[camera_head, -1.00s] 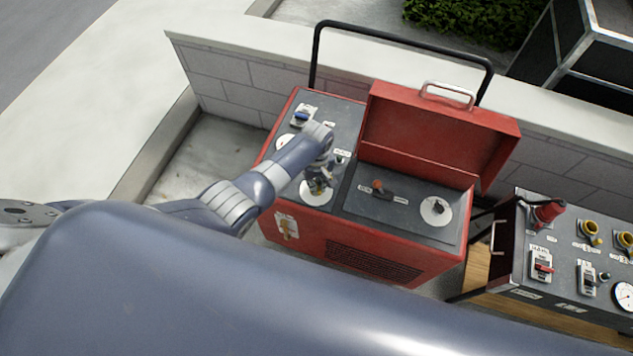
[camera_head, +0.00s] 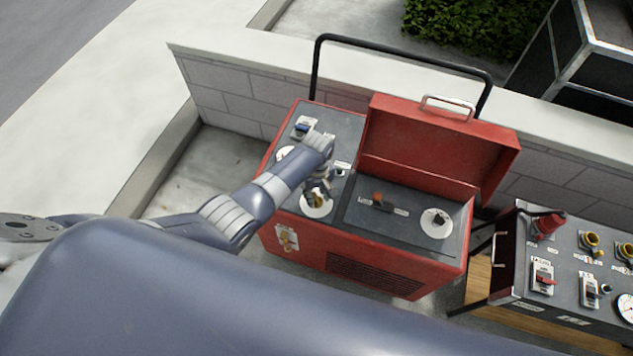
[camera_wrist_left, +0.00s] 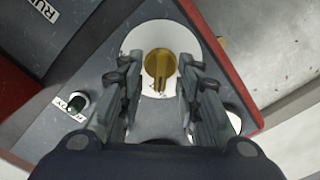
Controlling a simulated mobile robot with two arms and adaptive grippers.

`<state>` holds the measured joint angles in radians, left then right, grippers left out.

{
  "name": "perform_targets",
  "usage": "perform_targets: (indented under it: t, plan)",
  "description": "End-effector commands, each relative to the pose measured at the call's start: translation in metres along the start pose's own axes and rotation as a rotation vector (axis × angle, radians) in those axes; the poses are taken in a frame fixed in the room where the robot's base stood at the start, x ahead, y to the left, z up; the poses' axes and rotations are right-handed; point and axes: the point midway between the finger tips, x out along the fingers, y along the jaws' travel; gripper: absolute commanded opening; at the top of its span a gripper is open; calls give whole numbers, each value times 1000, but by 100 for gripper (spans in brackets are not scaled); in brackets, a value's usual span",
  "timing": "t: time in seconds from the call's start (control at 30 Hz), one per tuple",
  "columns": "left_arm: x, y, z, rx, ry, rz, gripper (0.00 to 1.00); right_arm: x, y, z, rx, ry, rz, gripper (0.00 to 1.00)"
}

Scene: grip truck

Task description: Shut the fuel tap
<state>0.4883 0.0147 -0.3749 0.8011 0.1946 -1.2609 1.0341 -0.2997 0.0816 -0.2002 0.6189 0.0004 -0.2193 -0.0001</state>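A brass-yellow knob with a raised grip bar (camera_wrist_left: 160,66) sits on a round white dial plate (camera_wrist_left: 203,32) in the left wrist view. In the head view this dial plate (camera_head: 308,209) is on the left top panel of the red machine (camera_head: 345,262). I cannot read a label naming it as the fuel tap. My left gripper (camera_head: 318,188) is over the dial, pointing down. In the left wrist view my left gripper (camera_wrist_left: 157,78) is open, its fingers on either side of the knob; I cannot tell whether they touch it. My right gripper is out of view.
A red-tipped lever (camera_head: 379,199) and another dial (camera_head: 436,223) lie under the raised red lid (camera_head: 430,140). A grey control box (camera_head: 565,275) stands right. A low wall (camera_head: 230,90) runs behind.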

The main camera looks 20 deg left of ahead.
Motion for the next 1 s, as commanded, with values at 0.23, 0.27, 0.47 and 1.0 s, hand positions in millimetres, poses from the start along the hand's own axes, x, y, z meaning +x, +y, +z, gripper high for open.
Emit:
perform_targets:
  t: [0.23,0.27,0.47,1.0]
  plan:
    - [-29,0,-1,-1,3,3,32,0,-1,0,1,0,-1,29]
    - [-33,0,-1,-1,2,3,32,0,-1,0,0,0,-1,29]
    - [-64,0,-1,-1,3,4,32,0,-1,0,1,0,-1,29]
    - [-114,-1,-1,-1,2,0,32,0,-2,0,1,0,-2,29]
